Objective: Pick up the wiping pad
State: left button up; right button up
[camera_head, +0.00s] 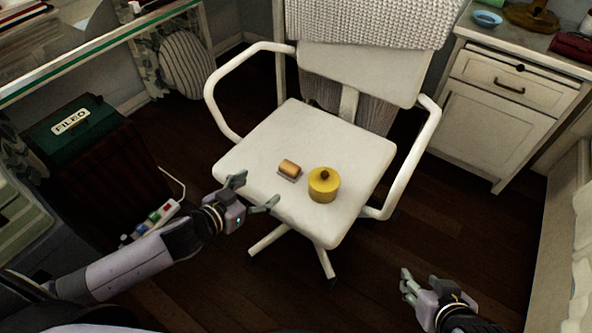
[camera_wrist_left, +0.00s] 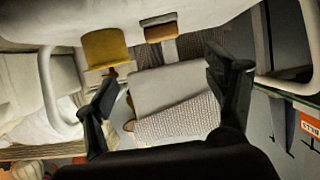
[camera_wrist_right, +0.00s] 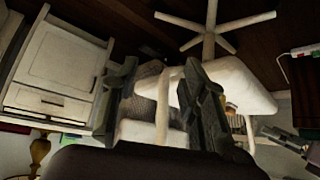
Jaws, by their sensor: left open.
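The wiping pad looks to be the small block with a tan-brown top and a pale grey base (camera_head: 289,169). It lies on the white chair seat (camera_head: 262,140), left of a yellow round lidded pot (camera_head: 323,186). In the left wrist view, the pad (camera_wrist_left: 161,34) and pot (camera_wrist_left: 104,47) show upside down, beyond the fingers. My left gripper (camera_head: 256,193) is open and empty at the seat's front left edge, apart from the pad. My right gripper (camera_head: 420,281) is empty, its fingers apart, low and right of the chair. In the right wrist view, the pad cannot be made out.
White armrests (camera_head: 222,88) curve up on both sides of the seat. A grey knitted cloth (camera_head: 375,22) hangs over the backrest. A white cabinet (camera_head: 505,130) stands at right, and a dark bin with a green box (camera_head: 70,128) at left. The seat's back part is clear.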

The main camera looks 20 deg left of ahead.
aim_at(287, 168)
pick_arm(q)
jog(key=b+x, duration=0.1)
jog(key=x, duration=0.3)
jog(key=shift+w+f, duration=0.1)
jog(key=shift+f, duration=0.05)
jog(key=b+x, duration=0.1)
jog(key=x, duration=0.3)
jog(key=shift+w+d+f, duration=0.15)
jog(key=shift+w, duration=0.2)
jog(key=shift+w+d+f+b, duration=0.15)
jog(key=shift+w+b, duration=0.2)
jog(key=b+x, duration=0.2)
jog(key=x, duration=0.3)
pick_arm(e)
jog(key=w+a+r+t+y, duration=0.2)
jog(key=w+r+t, duration=0.2)
jog(key=r, duration=0.5)
jog(key=w+a+r+t+y, duration=0.2)
jog(key=w+a+r+t, duration=0.1)
jog(key=r+t, duration=0.6)
jog(key=shift+w+r+n, duration=0.3)
jog(key=shift+w+r, duration=0.35)
jog(key=shift+w, duration=0.1)
pick_arm(q)
jog(key=shift+c, duration=0.2)
jog(key=c, duration=1.3)
jog(key=shift+o, duration=0.2)
pick_arm(e)
jog(key=shift+f, duration=0.1)
